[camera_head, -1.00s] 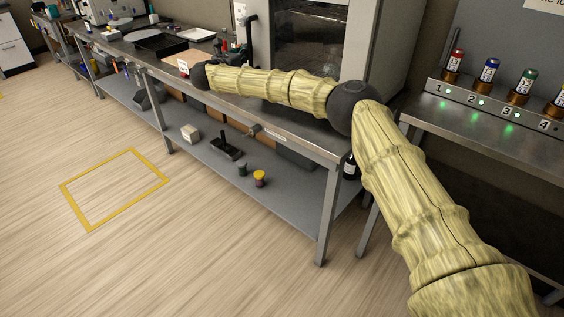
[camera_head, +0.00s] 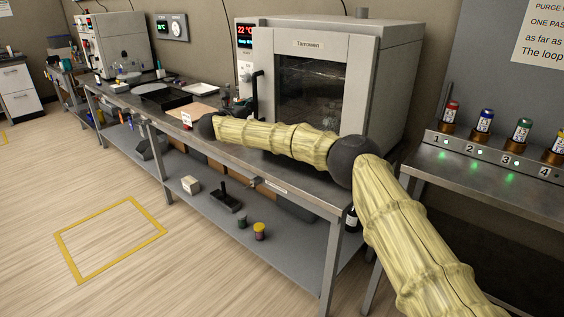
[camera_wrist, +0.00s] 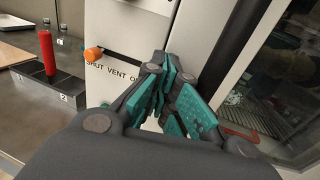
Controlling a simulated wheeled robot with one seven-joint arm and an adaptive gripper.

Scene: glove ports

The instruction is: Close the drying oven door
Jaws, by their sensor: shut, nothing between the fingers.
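The drying oven (camera_head: 400,65) is a grey box on the steel bench in the head view. Its door (camera_head: 312,46) has a dark window and a black upright handle (camera_head: 256,92) on the left. The door looks flush or nearly flush with the body; I cannot tell whether it is latched. In the wrist view, the door window (camera_wrist: 280,85) is at right and the pale vent panel (camera_wrist: 135,25) at left. My gripper (camera_wrist: 170,95), with teal pads, is shut and empty in front of the panel, left of the window. In the head view its fingers are hard to make out.
An orange knob (camera_wrist: 93,54) sits on the vent panel. A red cylinder (camera_wrist: 47,52) stands in a dark block at left. In the head view, a black tray (camera_head: 165,97) lies farther left on the bench, and a numbered rack (camera_head: 490,157) stands at right.

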